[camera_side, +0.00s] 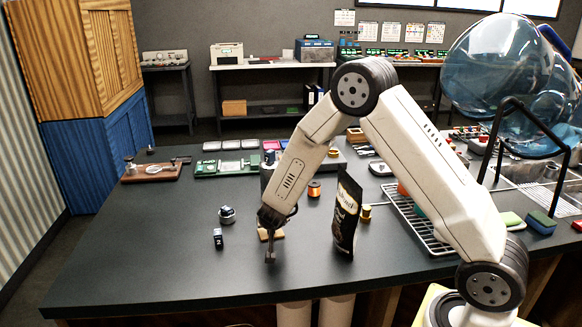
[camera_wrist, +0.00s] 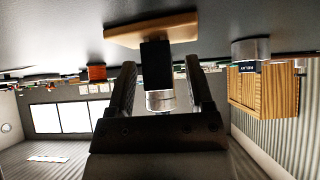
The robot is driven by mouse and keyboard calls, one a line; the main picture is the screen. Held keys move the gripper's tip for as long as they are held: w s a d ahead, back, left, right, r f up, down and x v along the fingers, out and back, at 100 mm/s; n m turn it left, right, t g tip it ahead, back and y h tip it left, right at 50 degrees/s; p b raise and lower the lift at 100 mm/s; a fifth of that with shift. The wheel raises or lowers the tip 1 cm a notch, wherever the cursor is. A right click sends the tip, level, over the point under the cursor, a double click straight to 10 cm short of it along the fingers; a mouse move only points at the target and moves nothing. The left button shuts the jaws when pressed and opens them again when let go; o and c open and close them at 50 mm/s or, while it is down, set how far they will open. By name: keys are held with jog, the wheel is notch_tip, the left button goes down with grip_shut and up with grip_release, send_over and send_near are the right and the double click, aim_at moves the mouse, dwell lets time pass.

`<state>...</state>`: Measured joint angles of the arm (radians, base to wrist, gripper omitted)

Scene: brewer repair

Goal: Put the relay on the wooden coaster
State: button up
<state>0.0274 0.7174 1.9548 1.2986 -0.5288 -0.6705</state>
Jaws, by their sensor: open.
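The wooden coaster (camera_side: 277,234) lies on the dark bench, partly hidden behind my gripper (camera_side: 270,258). In the wrist view, which is upside down, the coaster (camera_wrist: 150,29) shows at the top. I cannot pick this block out in the side view, where my gripper covers that spot. My gripper points down, with its fingers apart.
A black pouch (camera_side: 346,215) stands to the right, near a wire rack (camera_side: 418,225). The bench front left is clear.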

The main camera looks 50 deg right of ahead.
jog(key=v, duration=1.1)
jog(key=shift+r, duration=0.25)
jog(key=shift+s+a, duration=0.1)
jog(key=shift+a, duration=0.1)
jog(key=s+a+n+y, duration=0.6)
jog(key=y, duration=0.1)
jog(key=s+d+f+n+g, duration=0.1)
jog(key=s+d+n+g, duration=0.1)
jog(key=s, duration=0.8)
jog(key=shift+n+g+h, duration=0.3)
jog(key=shift+n+g, duration=0.2)
jog(key=shift+g, duration=0.4)
